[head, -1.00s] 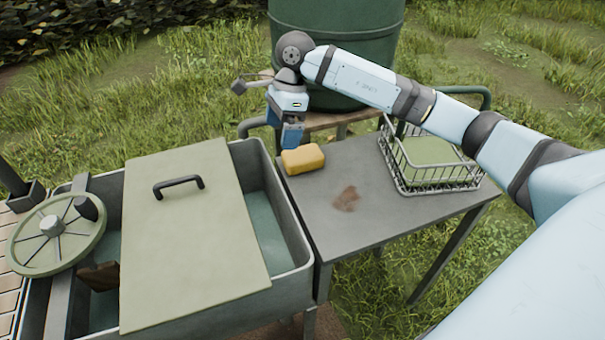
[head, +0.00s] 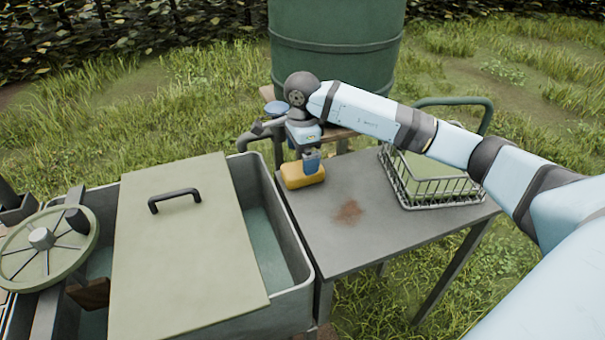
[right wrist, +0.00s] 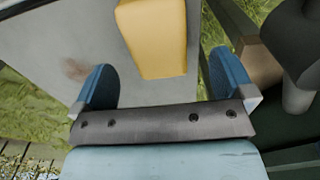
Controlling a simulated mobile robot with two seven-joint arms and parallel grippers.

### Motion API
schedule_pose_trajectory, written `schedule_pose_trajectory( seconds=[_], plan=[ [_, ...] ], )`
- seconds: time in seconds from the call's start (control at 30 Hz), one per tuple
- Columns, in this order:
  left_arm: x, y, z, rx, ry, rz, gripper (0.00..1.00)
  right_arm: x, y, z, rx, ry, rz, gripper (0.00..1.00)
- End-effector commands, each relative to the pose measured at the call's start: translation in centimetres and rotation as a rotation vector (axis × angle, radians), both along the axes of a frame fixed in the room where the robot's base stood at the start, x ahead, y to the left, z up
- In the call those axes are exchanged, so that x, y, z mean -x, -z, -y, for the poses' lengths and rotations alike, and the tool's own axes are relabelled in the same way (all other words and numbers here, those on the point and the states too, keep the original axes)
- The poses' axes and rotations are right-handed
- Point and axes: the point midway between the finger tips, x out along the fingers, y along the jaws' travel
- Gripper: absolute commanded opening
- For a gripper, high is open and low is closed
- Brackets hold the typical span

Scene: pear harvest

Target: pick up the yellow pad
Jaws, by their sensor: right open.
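The yellow pad (head: 302,174) is a rounded block lying on the grey side table (head: 400,226), at its back left corner beside the sink. My right gripper (head: 311,160) is over the pad in the head view, fingers pointing down, partly covering the pad's back right part. In the right wrist view the pad (right wrist: 155,38) lies ahead of the gap between the two blue fingers (right wrist: 158,85), which stand wide apart with nothing held. I cannot tell whether a finger touches the pad. My left gripper is not in view.
A wire basket (head: 432,187) stands at the table's right end. A brown stain (head: 348,211) marks the bare table middle. Left is a sink (head: 290,250) under a pale lid (head: 180,250) with a dark handle. A green barrel (head: 336,50) stands behind.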

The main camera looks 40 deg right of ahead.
Motion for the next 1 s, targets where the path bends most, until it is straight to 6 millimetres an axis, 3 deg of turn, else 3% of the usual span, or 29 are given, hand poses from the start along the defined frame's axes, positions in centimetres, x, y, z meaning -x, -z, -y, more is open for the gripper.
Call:
schedule_pose_trajectory(
  seconds=[0.23, 0.5, 0.73, 1.0],
  plan=[
    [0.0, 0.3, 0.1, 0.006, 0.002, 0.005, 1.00, 0.3, 3.9, -0.1, -0.001, 0.001, -0.003, 1.00],
    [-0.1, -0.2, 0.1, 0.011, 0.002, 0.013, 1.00, 0.3, 4.2, -0.1, 0.000, 0.000, 0.001, 1.00],
    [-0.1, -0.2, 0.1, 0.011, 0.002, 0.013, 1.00, 0.3, 4.2, -0.1, 0.000, 0.000, 0.000, 0.47],
    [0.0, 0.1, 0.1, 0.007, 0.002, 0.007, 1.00, 0.3, 4.2, -0.1, 0.000, 0.000, 0.000, 0.46]
  ],
)
